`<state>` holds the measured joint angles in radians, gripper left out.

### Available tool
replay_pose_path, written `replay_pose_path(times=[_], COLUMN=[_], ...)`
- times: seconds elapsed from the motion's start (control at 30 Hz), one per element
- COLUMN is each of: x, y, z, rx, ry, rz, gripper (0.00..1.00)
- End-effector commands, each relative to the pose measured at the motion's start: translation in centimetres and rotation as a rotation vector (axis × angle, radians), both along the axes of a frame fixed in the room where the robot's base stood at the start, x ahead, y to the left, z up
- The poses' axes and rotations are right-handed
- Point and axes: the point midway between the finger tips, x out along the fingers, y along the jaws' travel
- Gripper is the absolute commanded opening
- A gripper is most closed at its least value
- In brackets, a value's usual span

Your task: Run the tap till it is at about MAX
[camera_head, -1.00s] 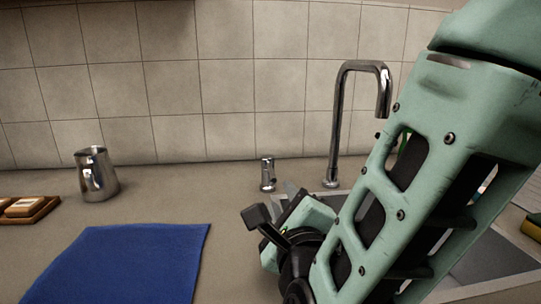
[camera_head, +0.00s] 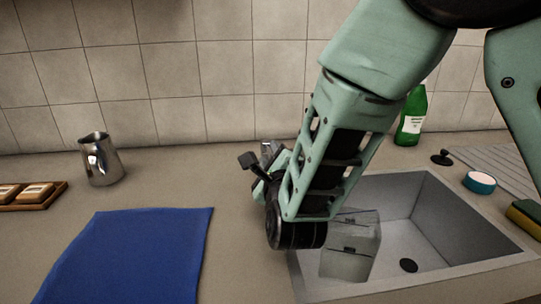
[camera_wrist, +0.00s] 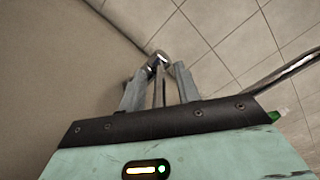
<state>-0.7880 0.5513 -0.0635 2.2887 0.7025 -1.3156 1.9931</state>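The tap's small chrome handle (camera_wrist: 157,60) shows in the wrist view at the fingertips of my gripper (camera_wrist: 159,72). The two grey fingers stand apart, one on each side of it; whether either touches it is unclear. In the head view my gripper is mostly hidden by my arm, above the counter left of the sink. A clear container (camera_head: 349,262) stands in the sink (camera_head: 440,215) below my arm. Its MAX mark and any water level cannot be read. The curved chrome spout (camera_wrist: 295,68) shows at the right of the wrist view; my arm hides it in the head view.
A blue cloth (camera_head: 130,255) and a metal pitcher (camera_head: 101,160) lie to the left. A green bottle (camera_head: 411,118), a black stopper (camera_head: 442,158), a teal-and-white tub (camera_head: 480,182) and a sponge (camera_head: 525,215) are around the sink's right side. The tiled wall closes the back.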

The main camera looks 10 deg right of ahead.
Motion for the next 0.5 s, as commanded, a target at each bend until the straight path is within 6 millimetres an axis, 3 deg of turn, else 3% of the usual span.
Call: replay_pose_path(times=[0.2,0.33,0.5], x=[0.03,0.02,0.01], y=[0.00,0.00,0.02], z=[-0.01,-0.01,-0.03], rx=[0.000,0.000,0.000], ry=[0.000,0.000,0.000], rz=[0.000,0.000,-0.001], gripper=[0.33,0.00,0.00])
